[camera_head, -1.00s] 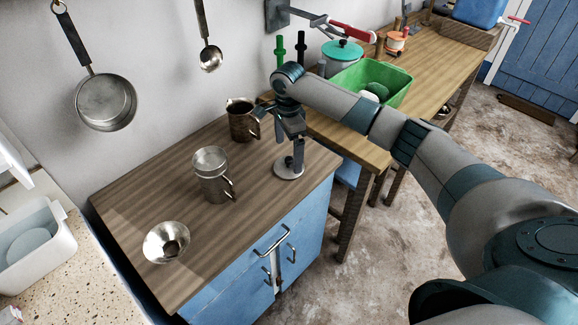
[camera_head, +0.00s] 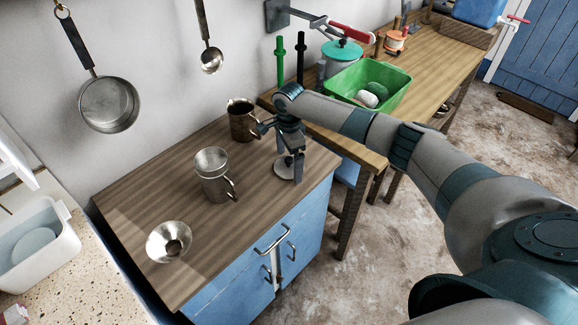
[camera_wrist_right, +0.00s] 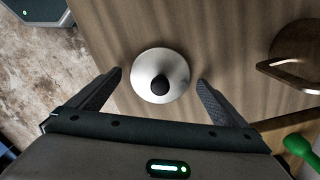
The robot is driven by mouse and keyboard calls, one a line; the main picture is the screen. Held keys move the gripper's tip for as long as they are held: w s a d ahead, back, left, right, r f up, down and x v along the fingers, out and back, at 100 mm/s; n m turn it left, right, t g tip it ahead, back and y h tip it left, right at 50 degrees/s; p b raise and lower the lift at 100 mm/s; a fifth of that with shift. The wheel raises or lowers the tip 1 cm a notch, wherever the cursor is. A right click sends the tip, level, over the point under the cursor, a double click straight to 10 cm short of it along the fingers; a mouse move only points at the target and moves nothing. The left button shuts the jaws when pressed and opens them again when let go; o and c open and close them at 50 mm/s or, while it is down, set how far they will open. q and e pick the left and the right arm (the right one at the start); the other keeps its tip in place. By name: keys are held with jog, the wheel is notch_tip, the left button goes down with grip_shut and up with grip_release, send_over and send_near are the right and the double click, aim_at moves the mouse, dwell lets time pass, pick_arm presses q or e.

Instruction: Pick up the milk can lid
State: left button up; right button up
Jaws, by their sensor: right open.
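The milk can lid (camera_head: 282,170) is a round pale metal disc lying flat on the wooden cabinet top near its right edge. In the right wrist view the lid (camera_wrist_right: 145,87) has a dark round knob in its middle. My right gripper (camera_head: 290,172) points down over the lid and partly hides it in the head view. In the right wrist view its open fingers stand to the left and right of the lid, with the knob between them. It holds nothing. My left gripper is not in view.
A dark metal mug (camera_head: 241,121) stands behind and left of the lid. A green basin (camera_head: 395,84) is on the bench to the right.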

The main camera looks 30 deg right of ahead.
aim_at(289, 159)
jog(key=c, duration=1.1)
jog(key=shift+r, duration=0.1)
jog(key=shift+r+b, duration=0.3)
jog(key=shift+r, duration=0.25)
notch_tip(289, 159, up, 2)
jog(key=shift+r+b, duration=0.25)
jog(key=shift+b, duration=0.2)
jog(key=s+d+r, duration=0.2)
jog(key=s, duration=0.1)
jog(key=s+d+r+b, duration=0.1)
jog(key=s+d+r, duration=0.1)
jog(key=s, duration=0.1)
jog(key=s+d+r+b, duration=0.1)
jog(key=s+d+r, duration=0.1)
jog(key=s+r, duration=0.1)
jog(key=shift+s+d+r, duration=0.1)
jog(key=shift+s+d, duration=0.05)
jog(key=shift+s, duration=0.25)
